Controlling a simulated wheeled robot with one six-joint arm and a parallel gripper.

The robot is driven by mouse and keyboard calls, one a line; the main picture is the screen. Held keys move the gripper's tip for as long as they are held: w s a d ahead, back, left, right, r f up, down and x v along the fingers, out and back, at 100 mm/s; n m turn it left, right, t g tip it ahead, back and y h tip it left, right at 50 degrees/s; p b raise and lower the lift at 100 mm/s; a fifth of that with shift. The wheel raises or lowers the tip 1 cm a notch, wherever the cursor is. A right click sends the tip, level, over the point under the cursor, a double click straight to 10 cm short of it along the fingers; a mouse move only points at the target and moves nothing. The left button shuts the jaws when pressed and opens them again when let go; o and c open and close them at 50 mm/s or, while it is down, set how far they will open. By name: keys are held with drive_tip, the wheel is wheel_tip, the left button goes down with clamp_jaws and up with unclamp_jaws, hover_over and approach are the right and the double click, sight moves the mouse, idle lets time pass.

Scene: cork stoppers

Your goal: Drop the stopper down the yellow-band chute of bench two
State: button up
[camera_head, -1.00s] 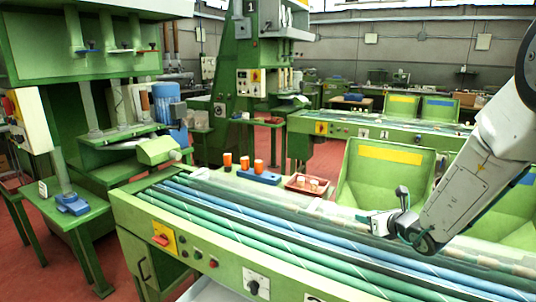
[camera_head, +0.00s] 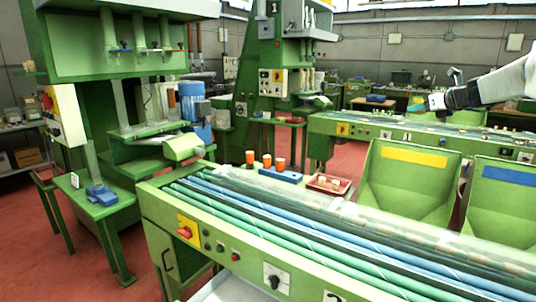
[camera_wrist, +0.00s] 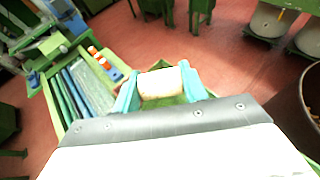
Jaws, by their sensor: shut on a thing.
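My gripper (camera_wrist: 160,88) is shut on a pale cork stopper (camera_wrist: 158,83), which lies crosswise between its teal fingertips in the wrist view. In the head view my gripper (camera_head: 446,90) is raised at the upper right, above the yellow-band chute in the picture; the stopper cannot be made out there. The yellow-band chute (camera_head: 405,190) is an open green hopper with a yellow strip (camera_head: 413,156), at the back of the near bench (camera_head: 210,240), whose label, partly cut off, looks like a 2. Some green shows behind the stopper in the wrist view, partly hidden by my gripper.
A blue-band chute (camera_head: 505,205) stands right beside the yellow one. A red tray (camera_head: 329,184) with pale stoppers and a blue block (camera_head: 282,175) near orange-red pieces sit on the near bench. A similar bench (camera_head: 380,128) with chutes stands behind. Red floor is open at left.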

drive_tip(key=shift+d+r, duration=0.7)
drive_tip(key=shift+d, duration=0.1)
drive_tip(key=shift+f, duration=2.85)
drive_tip(key=o, duration=1)
